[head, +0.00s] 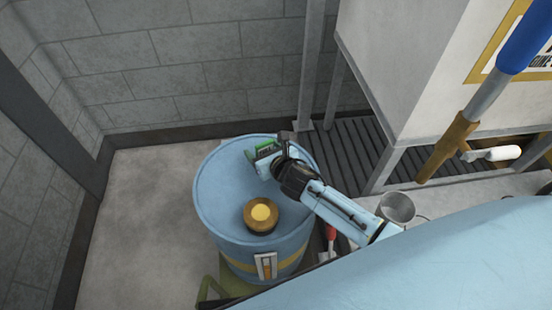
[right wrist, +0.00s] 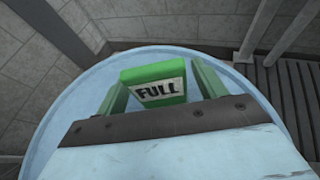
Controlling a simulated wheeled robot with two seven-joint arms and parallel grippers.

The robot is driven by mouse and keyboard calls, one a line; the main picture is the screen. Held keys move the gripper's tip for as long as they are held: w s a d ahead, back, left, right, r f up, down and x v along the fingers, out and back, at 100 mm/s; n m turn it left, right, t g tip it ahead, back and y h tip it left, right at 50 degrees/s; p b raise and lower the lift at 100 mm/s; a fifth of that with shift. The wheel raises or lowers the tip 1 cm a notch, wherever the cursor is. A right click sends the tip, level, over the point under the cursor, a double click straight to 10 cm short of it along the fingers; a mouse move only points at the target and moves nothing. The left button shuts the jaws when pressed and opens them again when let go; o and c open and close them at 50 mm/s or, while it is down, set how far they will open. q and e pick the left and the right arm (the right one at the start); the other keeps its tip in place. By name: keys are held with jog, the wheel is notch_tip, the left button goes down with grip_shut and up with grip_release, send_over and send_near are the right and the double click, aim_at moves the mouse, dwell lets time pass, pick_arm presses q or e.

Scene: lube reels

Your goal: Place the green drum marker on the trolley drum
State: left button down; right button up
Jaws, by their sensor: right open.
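The green drum marker (head: 266,149), a small block with a label reading "FULL", is at the far part of the light blue drum's top (head: 222,185). It also shows in the right wrist view (right wrist: 155,82), upright between the two fingers, with the drum rim (right wrist: 75,85) curving around behind it. My right gripper (head: 268,158) reaches in from the right over the drum top. Its fingers are open, one on each side of the marker. The marker's lower edge is partly hidden by the gripper body in the wrist view. My left gripper is not in view.
A yellow-brown cap (head: 262,214) stands on the near part of the drum top. A grey tank (head: 400,60) on legs stands to the right above a slatted grate (head: 350,150). A metal bucket (head: 397,208) is at right. Bare floor (head: 140,215) lies left of the drum.

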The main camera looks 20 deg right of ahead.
jog(key=p+v, duration=0.1)
jog(key=v, duration=0.2)
jog(key=shift+s+r, duration=0.1)
jog(key=p+v, duration=0.1)
jog(key=v, duration=0.5)
jog(key=shift+s+d+r+p, duration=0.1)
jog(key=shift+s+p, duration=0.2)
jog(key=shift+p, duration=0.1)
jog(key=shift+s+r, duration=0.25)
jog(key=shift+s, duration=0.4)
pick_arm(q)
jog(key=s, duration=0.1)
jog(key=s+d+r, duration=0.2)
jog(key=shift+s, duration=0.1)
